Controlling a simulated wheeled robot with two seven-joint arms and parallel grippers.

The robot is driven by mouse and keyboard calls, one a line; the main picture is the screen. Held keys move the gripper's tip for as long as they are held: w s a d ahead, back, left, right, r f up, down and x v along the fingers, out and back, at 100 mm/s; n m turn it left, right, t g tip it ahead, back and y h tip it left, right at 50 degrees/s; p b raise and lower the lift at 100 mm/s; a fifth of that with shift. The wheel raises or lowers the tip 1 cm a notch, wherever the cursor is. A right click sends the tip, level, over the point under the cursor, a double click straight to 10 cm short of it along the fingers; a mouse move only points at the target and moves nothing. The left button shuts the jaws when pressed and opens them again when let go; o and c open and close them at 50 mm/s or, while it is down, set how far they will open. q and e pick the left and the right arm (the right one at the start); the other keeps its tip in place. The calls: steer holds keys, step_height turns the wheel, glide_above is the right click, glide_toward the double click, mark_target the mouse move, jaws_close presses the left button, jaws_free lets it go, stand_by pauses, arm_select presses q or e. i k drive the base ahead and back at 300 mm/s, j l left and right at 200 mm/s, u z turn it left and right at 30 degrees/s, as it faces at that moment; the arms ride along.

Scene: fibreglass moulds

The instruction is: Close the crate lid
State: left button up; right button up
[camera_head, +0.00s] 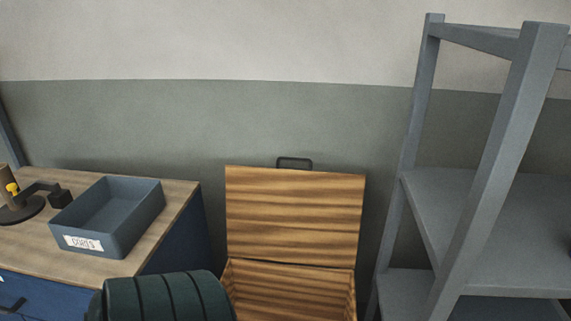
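A wooden crate (290,290) with striped grain stands at the lower middle of the head view, in front of the wall. Its lid (294,215) is open and stands nearly upright at the back edge. A dark handle (294,163) sticks up from the lid's top edge. The crate's front and lower part are cut off by the bottom of the picture. Neither of my grippers is in view.
A dark green ribbed roll or drum (165,298) stands at the crate's left front. A wooden-topped blue workbench (185,205) holds a blue-grey labelled bin (148,222) at left. A grey shelf rack (490,190) stands close on the crate's right.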

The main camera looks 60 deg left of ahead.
mark_target(299, 217)
steer(key=i, duration=0.25)
steer(key=u, duration=2.15)
